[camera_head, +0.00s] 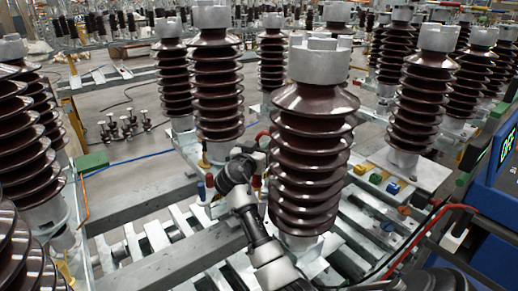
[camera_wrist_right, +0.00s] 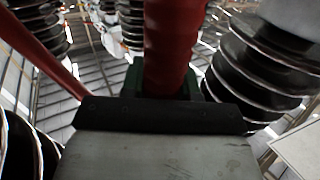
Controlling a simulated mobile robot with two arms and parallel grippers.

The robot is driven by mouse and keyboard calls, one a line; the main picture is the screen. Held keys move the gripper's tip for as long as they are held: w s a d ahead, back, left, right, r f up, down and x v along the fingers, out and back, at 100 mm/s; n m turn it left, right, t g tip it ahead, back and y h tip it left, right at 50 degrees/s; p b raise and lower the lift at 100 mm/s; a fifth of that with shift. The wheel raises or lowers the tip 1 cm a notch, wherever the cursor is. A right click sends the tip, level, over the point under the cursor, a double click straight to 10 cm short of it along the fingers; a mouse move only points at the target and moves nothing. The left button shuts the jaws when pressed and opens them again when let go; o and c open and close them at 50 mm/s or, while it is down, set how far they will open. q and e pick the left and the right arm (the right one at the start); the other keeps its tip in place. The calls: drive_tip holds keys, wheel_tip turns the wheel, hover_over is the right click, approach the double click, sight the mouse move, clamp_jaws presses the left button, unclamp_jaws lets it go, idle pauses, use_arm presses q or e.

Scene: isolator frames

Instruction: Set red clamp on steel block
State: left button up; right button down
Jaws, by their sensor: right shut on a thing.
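My right gripper (camera_head: 250,155) is at the middle of the head view, just left of the large brown ribbed insulator (camera_head: 308,150), which partly hides it. In the right wrist view it is shut on the red clamp (camera_wrist_right: 172,45), a thick red upright piece in front of the gripper's dark edge. Only a bit of red shows by the gripper in the head view. The clamp's jaws are hidden. Grey metal caps (camera_head: 320,62) top the insulators; I cannot tell which piece is the steel block. My left gripper is not in view.
Insulators stand close on both sides, with another one (camera_head: 213,85) behind. Grey steel beams (camera_head: 160,272) and slats lie below. A blue device (camera_head: 500,200) with a red cable (camera_head: 430,235) stands at the right. A green block (camera_head: 92,162) is at the left.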

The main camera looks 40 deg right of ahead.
drive_tip(key=shift+r+b, duration=0.1)
drive_tip(key=shift+b, duration=0.6)
idle(0.7)
drive_tip(key=shift+f+b, duration=2.1)
drive_tip(key=shift+b, duration=0.35)
drive_tip(key=c, duration=0.8)
unclamp_jaws()
drive_tip(key=shift+o, duration=0.2)
drive_tip(key=shift+f, duration=0.15)
drive_tip(key=b+v, duration=0.1)
drive_tip(key=v, duration=1)
drive_tip(key=shift+w, duration=0.1)
